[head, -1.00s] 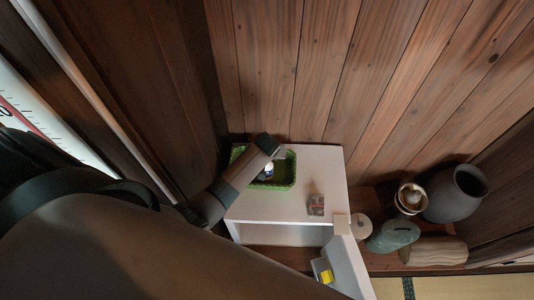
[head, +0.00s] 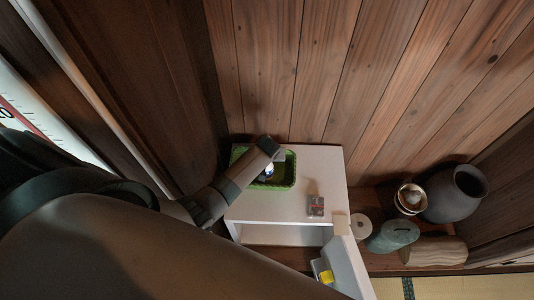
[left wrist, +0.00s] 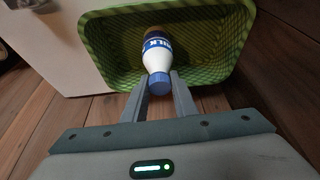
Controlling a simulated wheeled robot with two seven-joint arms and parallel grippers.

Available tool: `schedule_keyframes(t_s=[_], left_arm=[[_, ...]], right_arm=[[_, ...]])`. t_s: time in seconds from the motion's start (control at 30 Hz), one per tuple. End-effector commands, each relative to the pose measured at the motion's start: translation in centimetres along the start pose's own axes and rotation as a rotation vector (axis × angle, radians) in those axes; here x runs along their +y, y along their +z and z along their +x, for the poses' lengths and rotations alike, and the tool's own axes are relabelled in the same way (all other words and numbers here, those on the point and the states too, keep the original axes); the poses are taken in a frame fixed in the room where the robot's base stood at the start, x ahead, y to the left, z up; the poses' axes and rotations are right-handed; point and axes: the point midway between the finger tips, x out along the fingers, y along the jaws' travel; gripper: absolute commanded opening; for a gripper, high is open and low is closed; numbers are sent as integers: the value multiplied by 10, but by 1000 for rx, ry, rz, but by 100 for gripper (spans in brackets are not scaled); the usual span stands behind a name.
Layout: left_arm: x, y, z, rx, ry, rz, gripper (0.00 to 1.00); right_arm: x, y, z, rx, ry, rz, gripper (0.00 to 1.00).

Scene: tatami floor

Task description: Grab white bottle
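The white bottle (left wrist: 158,60), with a blue label and blue cap, lies in a green basket (left wrist: 110,72) in the left wrist view. In the head view the bottle (head: 268,171) shows small beside my left arm, in the basket (head: 290,170) on the white cabinet. My left gripper (left wrist: 160,88) is open, its two fingers at either side of the cap end. I cannot tell whether the fingers touch the cap. In the head view my arm partly covers the basket, and the fingers are hard to make out. My right gripper is not in view.
The white cabinet (head: 275,208) has a small clear-and-red box (head: 316,205) on top and an open door with a yellow item (head: 327,277). Dark wooden walls stand close behind and left. A dark vase (head: 456,196) and several other vessels stand on the right.

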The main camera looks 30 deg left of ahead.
Motion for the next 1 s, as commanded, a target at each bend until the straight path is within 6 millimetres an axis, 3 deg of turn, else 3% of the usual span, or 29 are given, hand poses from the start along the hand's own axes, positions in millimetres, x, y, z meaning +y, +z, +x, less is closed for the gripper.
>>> schedule_keyframes(t_s=[0.07, 0.57, 1.0], left_arm=[[0, 0, 0, 0, 0, 0, 0], [0, -2, -3, 1, 1, 0, 0], [0, -12, -27, 2, 1, -2, 0]], right_arm=[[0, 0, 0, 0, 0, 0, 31], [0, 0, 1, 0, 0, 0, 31], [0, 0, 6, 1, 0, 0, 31]])
